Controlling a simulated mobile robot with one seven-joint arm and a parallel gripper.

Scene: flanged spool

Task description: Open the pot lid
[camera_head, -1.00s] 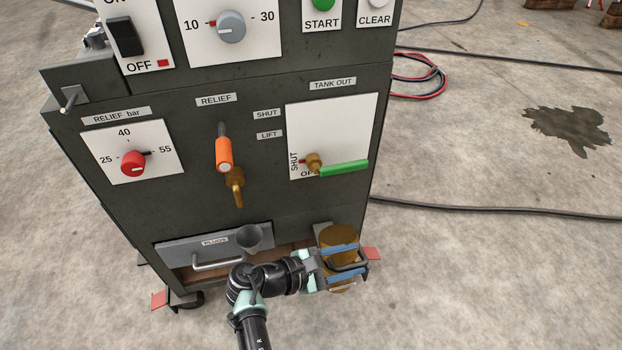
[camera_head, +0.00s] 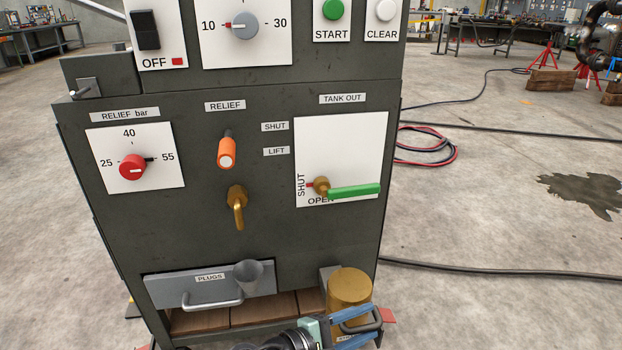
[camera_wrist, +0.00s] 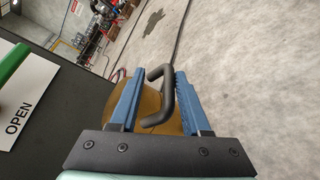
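The brass pot (camera_head: 350,288) stands at the lower right of the cabinet front. It also shows behind the fingers in the wrist view (camera_wrist: 160,127). A black loop handle (camera_head: 376,322) sits at the pot's front, and in the wrist view it (camera_wrist: 174,98) lies between my blue fingers. I cannot tell where the lid's seam runs. My gripper (camera_head: 355,320) is at the handle with its fingers apart, one on each side; its fingers (camera_wrist: 155,92) show a gap around the handle in the wrist view. Whether either finger touches it is unclear.
The dark cabinet carries a green TANK OUT lever (camera_head: 354,191), an orange RELIEF lever (camera_head: 227,152) and a brass spout (camera_head: 238,207) above. The PLUGS drawer (camera_head: 215,285) with a grey cup (camera_head: 248,274) is left of the pot. Open floor lies right, with a cable (camera_head: 480,269).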

